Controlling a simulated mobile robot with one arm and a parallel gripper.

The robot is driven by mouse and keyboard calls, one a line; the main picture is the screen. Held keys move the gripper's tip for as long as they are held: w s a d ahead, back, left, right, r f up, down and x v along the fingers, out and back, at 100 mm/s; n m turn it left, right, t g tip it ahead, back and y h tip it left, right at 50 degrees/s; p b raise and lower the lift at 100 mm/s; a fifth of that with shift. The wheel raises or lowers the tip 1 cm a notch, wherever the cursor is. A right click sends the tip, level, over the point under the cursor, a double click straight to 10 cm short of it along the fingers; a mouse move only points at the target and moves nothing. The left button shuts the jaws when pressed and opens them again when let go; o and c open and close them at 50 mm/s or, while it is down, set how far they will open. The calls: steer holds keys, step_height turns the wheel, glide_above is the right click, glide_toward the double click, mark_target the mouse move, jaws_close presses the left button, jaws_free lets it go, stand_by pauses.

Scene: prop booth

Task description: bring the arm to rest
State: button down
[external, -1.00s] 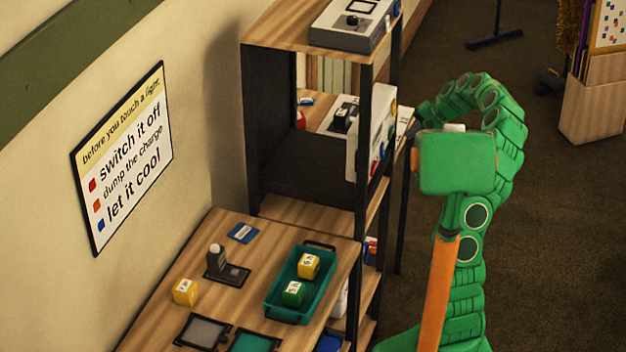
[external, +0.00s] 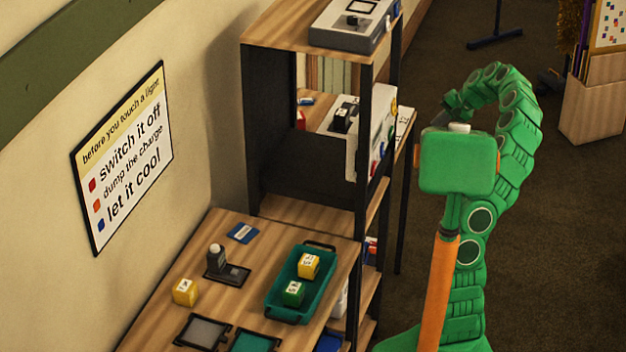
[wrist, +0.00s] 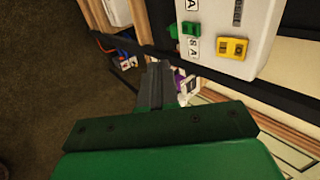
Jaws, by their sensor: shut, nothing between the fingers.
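My green arm (external: 520,140) is raised and curls over at the top, to the right of the shelf unit. My gripper (external: 450,103) is at the end of that curl, small and dark in the external view, apart from the shelf. In the wrist view my gripper (wrist: 157,72) shows as dark fingers held together, with nothing between them. The white panel (wrist: 228,32) with a green and a yellow fitting is beyond the fingers, up and to the right.
The wooden shelf unit (external: 262,215) stands left of my arm. A table (external: 185,262) in front of it holds a teal tray (external: 273,303) with a yellow and a green block. A cardboard-coloured box (external: 592,112) stands at the far right. Open carpet lies right of my arm.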

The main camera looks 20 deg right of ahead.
steer(key=s+a+r+n+g, duration=0.15)
steer(key=s+a, duration=0.25)
steer(key=a, duration=0.4)
steer(key=s+a+n+g+h, duration=0.1)
steer(key=s+a+n, duration=0.25)
steer(key=a, duration=0.45)
steer(key=s+a+n+g, duration=0.1)
steer(key=s+a+g, duration=0.1)
steer(key=s+a, duration=0.45)
steer(key=s+a+f+n+g+h, duration=0.1)
steer(key=s+f, duration=0.3)
steer(key=s, duration=0.8)
steer(key=s+a+f+n+g+h, duration=0.2)
steer(key=s+a+f+h, duration=0.1)
steer(key=s, duration=1)
step_height(320, 180, down, 2)
steer(key=shift+a+h, duration=0.3)
steer(key=shift+a, duration=0.4)
